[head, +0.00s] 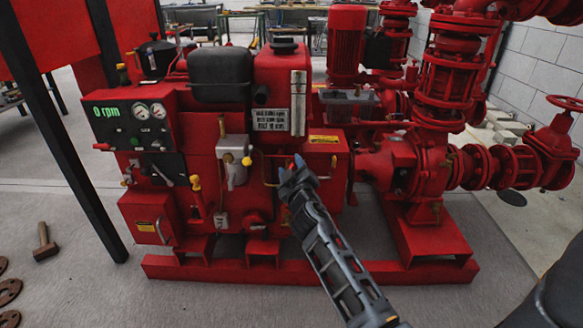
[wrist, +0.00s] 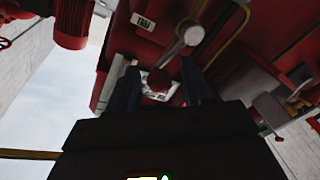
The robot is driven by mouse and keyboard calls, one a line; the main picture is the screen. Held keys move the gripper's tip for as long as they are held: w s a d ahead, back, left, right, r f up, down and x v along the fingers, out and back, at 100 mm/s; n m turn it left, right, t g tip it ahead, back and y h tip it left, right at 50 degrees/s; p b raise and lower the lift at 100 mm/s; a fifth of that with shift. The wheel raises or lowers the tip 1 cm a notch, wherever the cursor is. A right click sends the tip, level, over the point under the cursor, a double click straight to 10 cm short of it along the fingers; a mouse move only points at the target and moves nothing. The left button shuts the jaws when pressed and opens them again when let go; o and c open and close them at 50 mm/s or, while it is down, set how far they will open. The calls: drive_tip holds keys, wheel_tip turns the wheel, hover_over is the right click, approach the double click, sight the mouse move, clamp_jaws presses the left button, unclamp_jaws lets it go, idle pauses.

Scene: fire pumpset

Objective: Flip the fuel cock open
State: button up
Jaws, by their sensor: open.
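The wrist view shows the two dark fingers apart (wrist: 160,90), with a dark red round part and a pale patch behind the gap. I cannot tell for sure which fitting is the fuel cock.
A panel with gauges (head: 130,122) reads 0 rpm at the left. A thin yellowish pipe (head: 266,168) runs beside my gripper. Red pump pipework and a handwheel (head: 565,103) stand at the right. A hammer (head: 45,242) lies on the floor.

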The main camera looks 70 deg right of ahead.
drive_tip(key=shift+w+d, duration=0.1)
drive_tip(key=shift+d, duration=0.05)
drive_tip(key=shift+c, duration=0.2)
clamp_jaws()
drive_tip(key=shift+w+r+n+g+p, duration=0.15)
drive_tip(key=shift+w+n+g+p, duration=0.2)
drive_tip(key=shift+n+p, duration=0.55)
drive_tip(key=shift+w+a+n+y+p, duration=0.2)
drive_tip(key=shift+a+n+y+p, duration=0.1)
drive_tip(key=shift+n, duration=0.3)
drive_tip(key=shift+d+f, duration=0.1)
drive_tip(key=shift+f, duration=0.1)
drive_tip(key=shift+c, duration=1.1)
unclamp_jaws()
drive_tip(key=shift+o, duration=1.3)
